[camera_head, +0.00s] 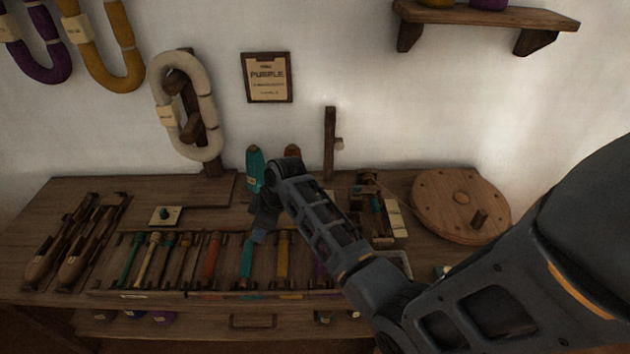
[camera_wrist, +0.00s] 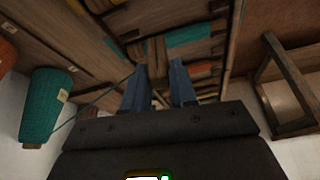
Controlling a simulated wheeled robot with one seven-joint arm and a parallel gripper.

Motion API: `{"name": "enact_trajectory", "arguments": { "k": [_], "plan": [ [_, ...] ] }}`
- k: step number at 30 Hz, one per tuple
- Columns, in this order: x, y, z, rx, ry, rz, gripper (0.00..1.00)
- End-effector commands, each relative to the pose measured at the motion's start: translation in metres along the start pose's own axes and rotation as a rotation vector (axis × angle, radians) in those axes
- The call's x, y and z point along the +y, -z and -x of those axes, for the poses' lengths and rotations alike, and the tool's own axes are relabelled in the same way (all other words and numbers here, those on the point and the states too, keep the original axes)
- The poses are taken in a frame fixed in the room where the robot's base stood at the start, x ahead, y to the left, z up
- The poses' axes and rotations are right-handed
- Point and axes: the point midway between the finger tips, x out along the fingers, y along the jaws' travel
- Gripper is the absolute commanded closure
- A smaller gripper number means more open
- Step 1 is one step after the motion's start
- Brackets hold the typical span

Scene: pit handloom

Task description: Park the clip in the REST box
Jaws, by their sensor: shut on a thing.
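My gripper (camera_head: 259,234) reaches down over the tray of bobbins on the bench. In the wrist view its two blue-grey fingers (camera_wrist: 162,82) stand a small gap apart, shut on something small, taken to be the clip. The clip itself is mostly hidden between the fingers. A thin teal thread (camera_wrist: 92,103) runs from a teal cone (camera_wrist: 45,106) towards the left finger. The teal cone also stands at the back of the bench in the head view (camera_head: 254,168). I cannot read a REST label, so I cannot tell which box it marks.
The bobbin tray (camera_head: 110,290) lies along the front. Two wooden shuttles (camera_head: 58,240) lie left, a small card (camera_head: 165,216) behind the tray. A wooden winder (camera_head: 392,222) and a round wooden disc (camera_head: 455,200) stand right. An upright post (camera_head: 329,145) rises behind.

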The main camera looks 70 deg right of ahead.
Motion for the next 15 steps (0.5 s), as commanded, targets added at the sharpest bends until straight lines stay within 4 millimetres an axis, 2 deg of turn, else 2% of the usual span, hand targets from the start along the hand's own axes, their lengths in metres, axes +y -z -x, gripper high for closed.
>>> {"name": "enact_trajectory", "arguments": {
  "k": [1,6,10,15],
  "plan": [
    [0.025,-0.011,0.013,0.002,0.003,0.005,1.00],
    [0.084,-0.051,0.044,0.000,0.032,0.075,1.00],
    [0.115,-0.079,0.064,0.001,0.049,0.117,1.00],
    [0.134,-0.101,0.078,-0.001,0.062,0.150,1.00]
  ]
}}
